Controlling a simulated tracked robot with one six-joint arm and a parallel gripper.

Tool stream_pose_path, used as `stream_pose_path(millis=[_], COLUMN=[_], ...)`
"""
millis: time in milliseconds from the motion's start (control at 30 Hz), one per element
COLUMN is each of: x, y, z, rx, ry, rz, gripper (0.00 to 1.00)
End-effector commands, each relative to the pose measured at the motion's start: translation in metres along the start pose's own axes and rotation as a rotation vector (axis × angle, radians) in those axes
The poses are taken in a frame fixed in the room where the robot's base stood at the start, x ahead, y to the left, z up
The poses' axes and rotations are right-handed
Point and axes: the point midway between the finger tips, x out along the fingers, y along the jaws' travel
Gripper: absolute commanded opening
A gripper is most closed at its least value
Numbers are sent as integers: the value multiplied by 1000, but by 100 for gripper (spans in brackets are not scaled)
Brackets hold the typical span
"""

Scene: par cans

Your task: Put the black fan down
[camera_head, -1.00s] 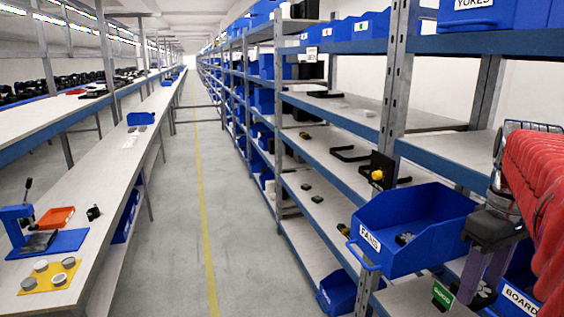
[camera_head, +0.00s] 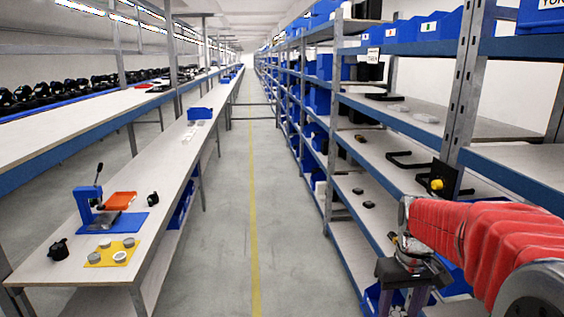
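My gripper (camera_head: 404,298) hangs at the lower right, below my red-sleeved arm and in front of the shelving. Two purple fingers point down with a gap between them. Their tips are cut off by the bottom edge, so I cannot see whether anything is held. I cannot make out the black fan for certain.
The left bench (camera_head: 165,240) carries a blue press (camera_head: 92,205), an orange tray (camera_head: 121,200) and a yellow plate (camera_head: 111,254) with several round grey pieces. A blue bin (camera_head: 200,113) stands farther back. The aisle floor (camera_head: 228,240) is clear. Metal shelving (camera_head: 455,110) lines the right.

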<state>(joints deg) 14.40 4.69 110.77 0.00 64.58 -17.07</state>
Motion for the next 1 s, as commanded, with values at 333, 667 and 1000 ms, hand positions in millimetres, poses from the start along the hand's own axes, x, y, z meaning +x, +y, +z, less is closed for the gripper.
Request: stream_pose_path(millis=[333, 667, 1000], x=[64, 104, 109], y=[-63, -103, -108], z=[-65, -110, -116], rx=[22, 43, 48], ry=[-4, 0, 1], rz=[0, 0, 0], gripper=[24, 24, 24])
